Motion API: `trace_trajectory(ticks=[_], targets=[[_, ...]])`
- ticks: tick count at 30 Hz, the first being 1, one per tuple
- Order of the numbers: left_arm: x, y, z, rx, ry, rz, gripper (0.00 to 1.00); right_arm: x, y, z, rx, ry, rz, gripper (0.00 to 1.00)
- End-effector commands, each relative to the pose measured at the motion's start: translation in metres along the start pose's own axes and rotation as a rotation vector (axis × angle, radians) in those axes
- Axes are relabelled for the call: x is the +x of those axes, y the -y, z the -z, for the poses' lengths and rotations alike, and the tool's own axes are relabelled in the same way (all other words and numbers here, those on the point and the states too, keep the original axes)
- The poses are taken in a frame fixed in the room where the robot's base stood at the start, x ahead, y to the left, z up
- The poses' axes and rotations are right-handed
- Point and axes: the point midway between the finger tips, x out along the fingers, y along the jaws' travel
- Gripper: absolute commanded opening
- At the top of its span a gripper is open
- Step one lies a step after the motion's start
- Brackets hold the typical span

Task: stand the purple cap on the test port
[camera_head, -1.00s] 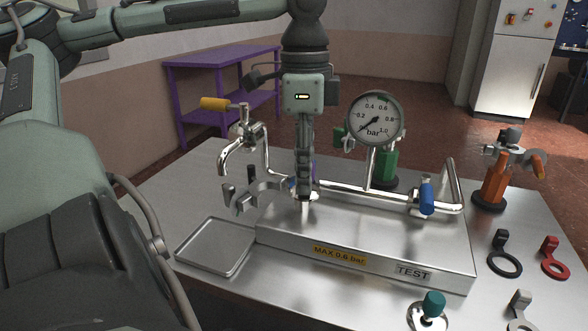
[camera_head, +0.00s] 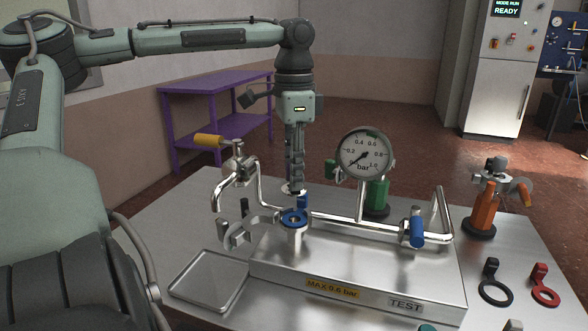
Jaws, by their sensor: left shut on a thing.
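My left gripper (camera_head: 294,184) points straight down above the metal test bench and is shut on a small pale, disc-like thing (camera_head: 293,189). The fingers hide most of it, and I cannot make out any purple on it. Just below in the picture stands a short silver port with a blue ring (camera_head: 294,217) around its open top, which looks like the test port. A gap shows between the held thing and this ring. I cannot clearly identify the purple cap anywhere. My right gripper is not in view.
A pressure gauge (camera_head: 363,154) and a pipe with a blue valve (camera_head: 416,229) stand right of the port. A yellow-handled tap (camera_head: 234,165) and a grey forked holder (camera_head: 238,232) are left. An empty tray (camera_head: 209,280) lies front left. Black (camera_head: 495,289) and red (camera_head: 545,292) ring tags lie right.

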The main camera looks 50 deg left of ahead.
Motion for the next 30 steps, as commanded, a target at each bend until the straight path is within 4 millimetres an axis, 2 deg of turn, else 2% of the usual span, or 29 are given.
trace_trajectory(ticks=[18,30], targets=[[0.034,0.000,0.000,0.001,0.000,-0.001,0.00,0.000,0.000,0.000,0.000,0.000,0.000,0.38],[0.041,0.000,0.000,0.001,0.000,0.000,0.00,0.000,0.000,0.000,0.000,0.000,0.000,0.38]])
